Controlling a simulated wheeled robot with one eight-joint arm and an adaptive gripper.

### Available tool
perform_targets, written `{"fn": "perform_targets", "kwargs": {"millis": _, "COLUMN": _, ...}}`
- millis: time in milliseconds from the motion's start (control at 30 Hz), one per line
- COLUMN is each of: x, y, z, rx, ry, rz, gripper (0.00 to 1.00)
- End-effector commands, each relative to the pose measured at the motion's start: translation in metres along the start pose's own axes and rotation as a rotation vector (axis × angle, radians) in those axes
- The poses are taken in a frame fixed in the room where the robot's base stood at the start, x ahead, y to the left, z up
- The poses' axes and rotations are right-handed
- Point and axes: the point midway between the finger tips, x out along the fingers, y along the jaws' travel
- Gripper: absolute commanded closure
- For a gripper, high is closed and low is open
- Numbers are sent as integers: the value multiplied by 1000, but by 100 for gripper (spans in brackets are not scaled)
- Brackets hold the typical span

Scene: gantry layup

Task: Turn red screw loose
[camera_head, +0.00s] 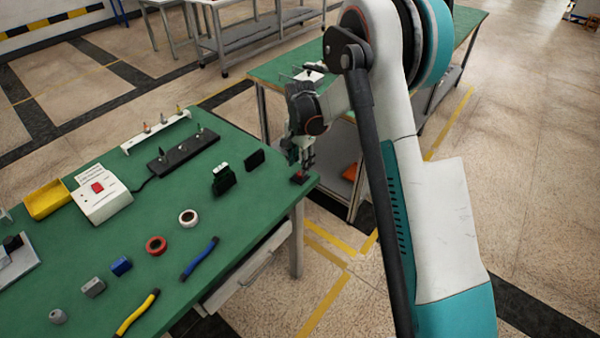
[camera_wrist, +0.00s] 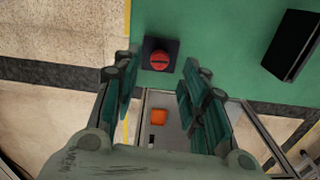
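The red screw (camera_wrist: 159,60) has a round slotted head and sits on a small dark square base near the table's edge. In the head view the red screw (camera_head: 298,178) is small, at the right corner of the green table, just below my gripper (camera_head: 308,166). In the wrist view my gripper (camera_wrist: 155,88) is open, with its two green-padded fingers apart and nothing between them. The screw shows just beyond the fingertips, between their lines. I cannot tell the exact height of the fingers above it.
A black block (camera_wrist: 291,45) lies right of the screw in the wrist view. The green table (camera_head: 215,255) also holds a dark green device (camera_head: 223,180), a white ring (camera_head: 188,218), a red ring (camera_head: 156,245) and a white control box (camera_head: 103,200). Another green-topped table (camera_head: 270,72) stands behind.

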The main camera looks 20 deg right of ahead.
Motion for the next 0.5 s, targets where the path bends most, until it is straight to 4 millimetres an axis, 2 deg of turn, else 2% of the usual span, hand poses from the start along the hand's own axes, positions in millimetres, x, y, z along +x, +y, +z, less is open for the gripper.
{"fn": "perform_targets", "kwargs": {"millis": 33, "x": 11, "y": 0, "z": 0, "rx": 0, "ry": 0, "rz": 0, "gripper": 60}}
{"fn": "perform_targets", "kwargs": {"millis": 200, "x": 30, "y": 0, "z": 0, "rx": 0, "ry": 0, "rz": 0, "gripper": 60}}
{"fn": "perform_targets", "kwargs": {"millis": 500, "x": 38, "y": 0, "z": 0, "rx": 0, "ry": 0, "rz": 0, "gripper": 60}}
